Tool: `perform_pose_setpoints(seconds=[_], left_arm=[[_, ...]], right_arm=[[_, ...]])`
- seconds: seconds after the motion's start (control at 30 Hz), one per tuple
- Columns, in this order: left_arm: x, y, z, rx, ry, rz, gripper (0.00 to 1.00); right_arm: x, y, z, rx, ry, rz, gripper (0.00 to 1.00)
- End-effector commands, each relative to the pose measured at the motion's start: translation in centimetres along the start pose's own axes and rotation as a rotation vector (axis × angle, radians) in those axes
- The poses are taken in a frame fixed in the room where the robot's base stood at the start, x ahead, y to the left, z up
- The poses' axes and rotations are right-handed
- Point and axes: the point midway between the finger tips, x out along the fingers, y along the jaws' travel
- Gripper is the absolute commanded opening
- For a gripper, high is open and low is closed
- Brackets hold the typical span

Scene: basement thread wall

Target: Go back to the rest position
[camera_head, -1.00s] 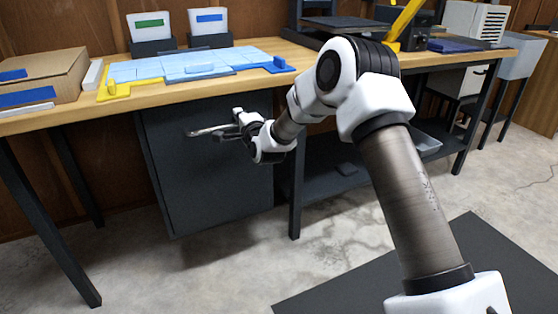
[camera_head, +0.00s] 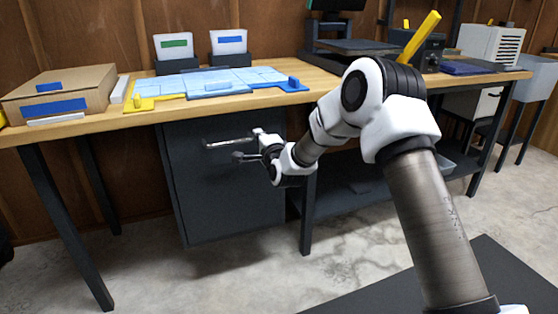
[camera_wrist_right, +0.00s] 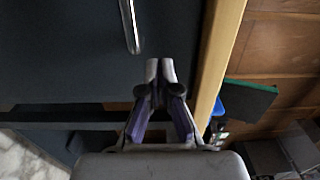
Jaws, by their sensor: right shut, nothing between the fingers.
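My right gripper (camera_head: 240,156) is in front of the dark grey cabinet (camera_head: 225,195) under the bench, close to its metal bar handle (camera_head: 228,143). In the head view it appears just below the handle; I cannot tell the exact gap. In the right wrist view the gripper's fingertips (camera_wrist_right: 160,68) are together with nothing between them. The handle (camera_wrist_right: 130,25) shows there beyond the fingertips, a little to the left. The cabinet front looks closed. My left gripper is not in view.
The wooden bench top (camera_head: 140,118) runs above the gripper. On it are a cardboard box (camera_head: 62,90), blue mats (camera_head: 218,82), two card holders (camera_head: 177,65) and a yellow bar (camera_head: 418,38). A bench leg (camera_head: 307,215) stands right of the cabinet. Open floor lies in front.

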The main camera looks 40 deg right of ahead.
Motion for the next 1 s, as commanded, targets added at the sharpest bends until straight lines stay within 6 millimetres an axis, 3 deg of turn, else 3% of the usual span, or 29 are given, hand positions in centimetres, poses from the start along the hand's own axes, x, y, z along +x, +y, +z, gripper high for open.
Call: perform_pose_setpoints(seconds=[0.03, 0.33, 0.5, 0.7, 0.77, 0.87, 1.0], left_arm=[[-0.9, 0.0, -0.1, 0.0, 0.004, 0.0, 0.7], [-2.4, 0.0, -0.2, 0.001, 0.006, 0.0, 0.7], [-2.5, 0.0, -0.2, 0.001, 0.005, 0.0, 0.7], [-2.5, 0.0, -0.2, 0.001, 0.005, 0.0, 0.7], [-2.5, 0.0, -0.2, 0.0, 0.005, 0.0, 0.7], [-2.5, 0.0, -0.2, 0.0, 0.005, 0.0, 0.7], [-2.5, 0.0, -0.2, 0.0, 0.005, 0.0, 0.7]], right_arm=[[-1.2, -0.5, 0.0, 0.002, 0.0, 0.003, 0.0], [-7.7, -0.2, 0.0, 0.001, -0.002, 0.005, 0.0], [-9.0, -0.1, 0.0, 0.0, -0.002, 0.004, 0.0], [-9.1, 0.7, 0.1, -0.004, -0.002, 0.015, 0.0], [-9.3, 2.5, 0.3, -0.016, -0.007, 0.043, 0.0], [-10.4, 8.0, 1.9, -0.066, -0.042, 0.138, 0.0], [-15.6, 18.8, 5.1, -0.162, -0.13, 0.367, 0.0]])
